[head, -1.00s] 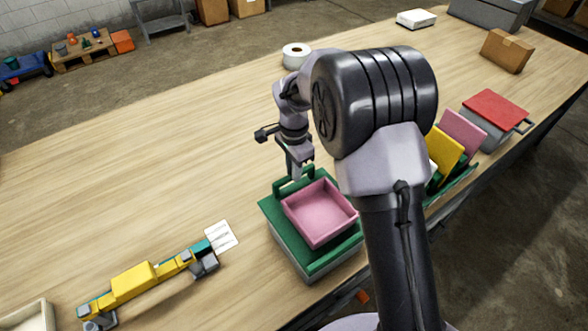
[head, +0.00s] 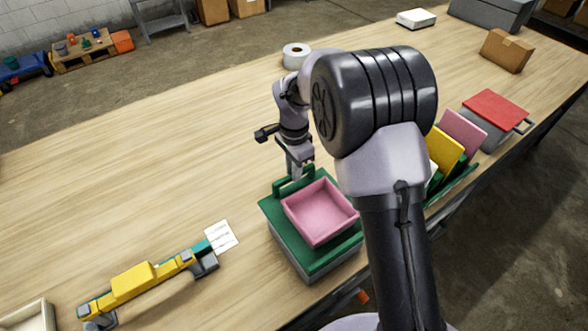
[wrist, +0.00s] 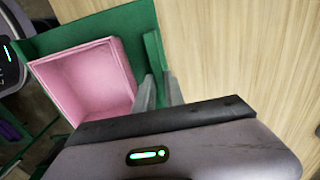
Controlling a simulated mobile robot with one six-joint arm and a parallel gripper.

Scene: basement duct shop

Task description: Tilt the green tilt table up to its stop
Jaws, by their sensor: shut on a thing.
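The green tilt table (head: 274,217) lies flat, as far as I can see, on its grey base on the workbench, just left of my arm. A green bar handle (head: 281,187) stands up along its far edge. A pink open tray (head: 318,213) sits on its top and looks empty. My gripper (head: 296,176) is at the handle, fingers pointing down, shut on it. In the wrist view the fingers (wrist: 161,93) straddle the green handle (wrist: 152,52), beside the pink tray (wrist: 85,82). The table's right side is partly hidden by my arm in the head view.
A yellow tool (head: 135,278) and a white paper (head: 222,237) lie to the left. A white roll (head: 295,56) stands behind my gripper. A rack of coloured panels (head: 446,155) and a red-topped box (head: 495,107) are to the right.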

